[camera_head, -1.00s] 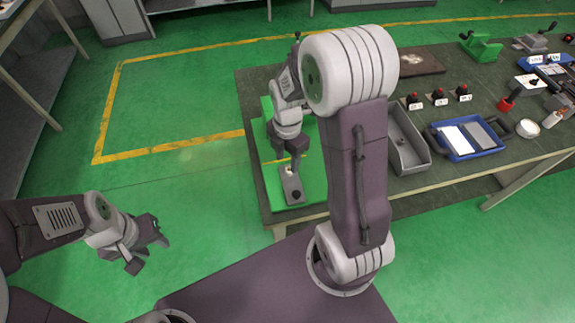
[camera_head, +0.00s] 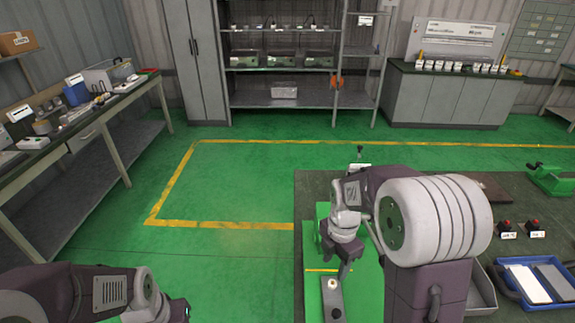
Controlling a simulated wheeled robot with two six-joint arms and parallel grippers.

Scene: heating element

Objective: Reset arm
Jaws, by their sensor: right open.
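My right arm (camera_head: 430,225) reaches over the workbench. Its gripper (camera_head: 344,270) is open and points down above a green mat (camera_head: 368,290). A small grey device (camera_head: 332,300) with a pale round top lies on the mat just below the gripper, and nothing shows between the fingers. My left arm (camera_head: 95,292) comes in at the bottom left over the floor. Its gripper (camera_head: 180,311) is mostly cut off by the bottom edge, so its fingers cannot be made out.
The workbench (camera_head: 310,192) also carries red-buttoned switches (camera_head: 507,226), a blue tray (camera_head: 500,277), a grey bin (camera_head: 481,290) and a green tool (camera_head: 549,178). A cluttered side table (camera_head: 95,112) stands left, shelves (camera_head: 290,95) at the back. The floor between is clear.

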